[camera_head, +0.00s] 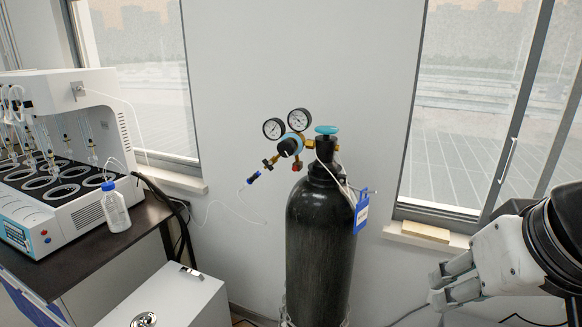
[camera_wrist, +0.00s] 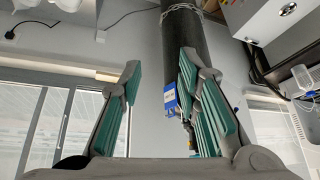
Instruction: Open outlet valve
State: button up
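A black gas cylinder (camera_head: 318,245) stands upright against the wall. Its top carries a brass regulator with two round gauges (camera_head: 285,122), a blue round knob (camera_head: 289,146) and a teal handwheel (camera_head: 325,130). A small dark valve (camera_head: 268,163) sits on the outlet branch at left, with a blue fitting (camera_head: 252,177) and a thin tube. I cannot tell for sure which part is the outlet valve. My gripper (camera_head: 447,287) is low at right, apart from the cylinder. In the wrist view my gripper (camera_wrist: 158,62) is open and empty, and the cylinder (camera_wrist: 184,40) shows behind its fingers.
A blue tag (camera_head: 361,214) hangs at the cylinder's right side. A white distiller (camera_head: 65,160) and a bottle (camera_head: 115,208) stand on the dark bench at left. A white box (camera_head: 190,300) stands low in front. A wooden block (camera_head: 425,231) lies on the right windowsill.

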aim_at(266, 166)
jog(key=w+a+r+m+t+y, duration=0.2)
jog(key=w+a+r+m+t, duration=0.15)
jog(key=w+a, duration=0.65)
jog(key=w+a+r+m+t+y, duration=0.1)
jog(key=w+a+r+m+t, duration=0.3)
jog(key=w+a, duration=0.55)
jog(key=w+a+r+m+t+y, duration=0.2)
jog(key=w+a+m, duration=0.4)
jog(key=w, duration=0.7)
jog(key=w+a+f+m+t+h+b, duration=0.1)
jog(key=w+a+f+m+t+h, duration=0.1)
jog(key=w+a+f+m+h, duration=0.4)
jog(key=s+a+f+m+h, duration=0.3)
jog(key=s+f+m+h, duration=0.15)
jog(key=f+m, duration=0.6)
jog(key=shift+m+g+h, duration=0.25)
jog(key=shift+m+h, duration=0.15)
jog(key=shift+h, duration=0.05)
jog(key=x, duration=1.3)
jog(key=shift+w+r, duration=0.35)
jog(key=shift+c, duration=0.3)
grip_shut()
